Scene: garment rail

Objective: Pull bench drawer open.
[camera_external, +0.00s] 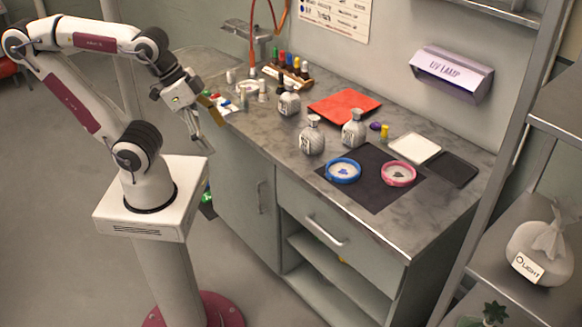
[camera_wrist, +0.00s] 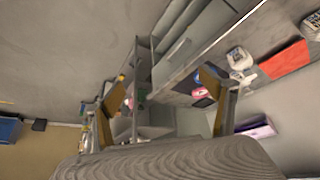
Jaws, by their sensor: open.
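The bench drawer (camera_external: 330,226) is a grey front under the right part of the worktop, with a silver bar handle (camera_external: 323,235). It looks closed, flush with the bench front.
A cupboard door (camera_external: 243,200) with a vertical handle is left of the drawer. Open shelves (camera_external: 325,277) lie below it. Bottles, a red folder (camera_external: 344,106) and two round dishes stand on the worktop (camera_external: 250,125). A metal rack (camera_external: 500,150) is at right. The floor before the bench is clear.

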